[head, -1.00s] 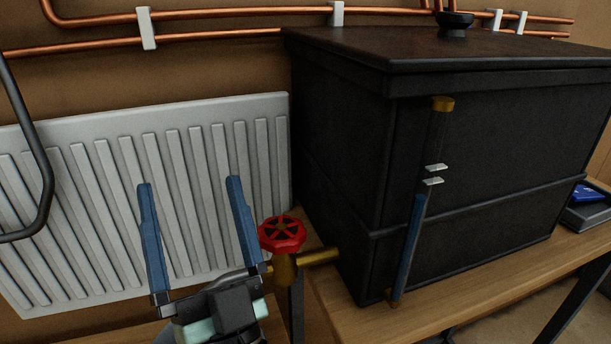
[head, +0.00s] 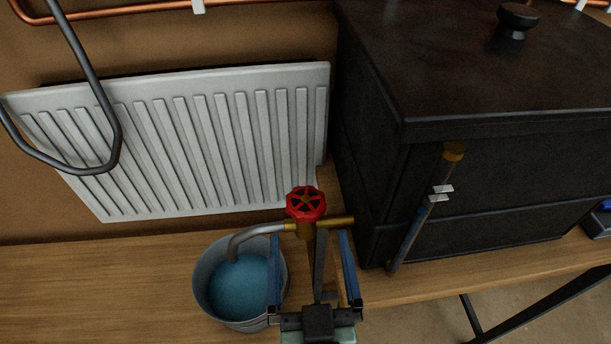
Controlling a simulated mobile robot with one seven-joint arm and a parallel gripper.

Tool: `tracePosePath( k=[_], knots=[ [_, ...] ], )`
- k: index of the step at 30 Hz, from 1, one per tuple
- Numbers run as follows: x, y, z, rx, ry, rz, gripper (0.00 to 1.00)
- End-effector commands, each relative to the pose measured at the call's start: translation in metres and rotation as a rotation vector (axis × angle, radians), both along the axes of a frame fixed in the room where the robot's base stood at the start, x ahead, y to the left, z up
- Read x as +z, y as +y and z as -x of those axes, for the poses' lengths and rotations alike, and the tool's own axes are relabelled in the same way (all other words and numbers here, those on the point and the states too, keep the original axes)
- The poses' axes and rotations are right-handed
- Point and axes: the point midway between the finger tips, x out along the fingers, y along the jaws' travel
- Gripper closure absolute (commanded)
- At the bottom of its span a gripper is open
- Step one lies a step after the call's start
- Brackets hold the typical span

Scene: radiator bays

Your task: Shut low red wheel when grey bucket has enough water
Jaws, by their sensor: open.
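The red wheel (head: 305,203) sits on a brass valve, whose pipe runs right to the black tank. A grey spout (head: 258,232) curves left from the valve into the grey bucket (head: 203,290). Blue water (head: 242,286) lies in the bucket, its surface below the rim; I cannot make out a stream. My gripper (head: 309,236) is open and empty, its blue fingers pointing up the picture just below the wheel, one on each side of the valve in this view. The left finger hides part of the bucket's right side.
The black tank (head: 375,165) stands right of the valve. Its sight tube (head: 410,236) shows blue up to just below two pale markers (head: 440,193). A white radiator (head: 215,150) is behind. A dark bent rail (head: 88,85) hangs upper left. The wooden bench (head: 90,290) is bare at left.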

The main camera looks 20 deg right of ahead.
Motion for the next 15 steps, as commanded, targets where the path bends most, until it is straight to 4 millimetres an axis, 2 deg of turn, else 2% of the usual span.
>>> tracePosePath(
  k=[15],
  knots=[
    [0.005,-0.027,-0.081,0.001,-0.003,-0.001,0.0]
  ],
)
